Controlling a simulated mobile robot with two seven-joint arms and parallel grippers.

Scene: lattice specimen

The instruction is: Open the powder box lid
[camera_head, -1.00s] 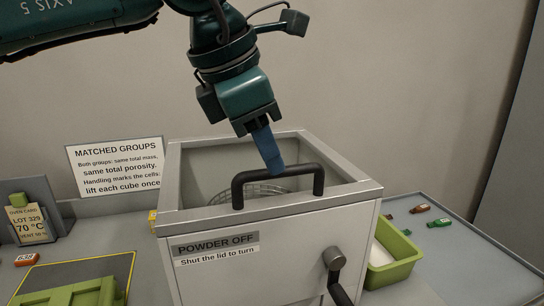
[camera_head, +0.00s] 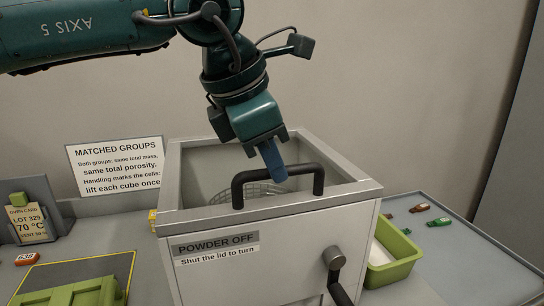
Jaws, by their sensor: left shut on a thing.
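The powder box (camera_head: 255,262) is a grey box with a "POWDER OFF" label and a dark crank on its front. Its lid (camera_head: 190,214) appears as a grey frame across the top, lying down, with a round wire mesh visible through it. A black bar handle (camera_head: 237,190) stands at the lid's front edge. The exact contact of the fingertips is partly hidden. My right gripper is not in view.
A green tray (camera_head: 411,262) with white contents stands right of the box. A green object (camera_head: 70,293) sits at the front left, near an oven card holder (camera_head: 30,222). A sign (camera_head: 115,167) stands behind.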

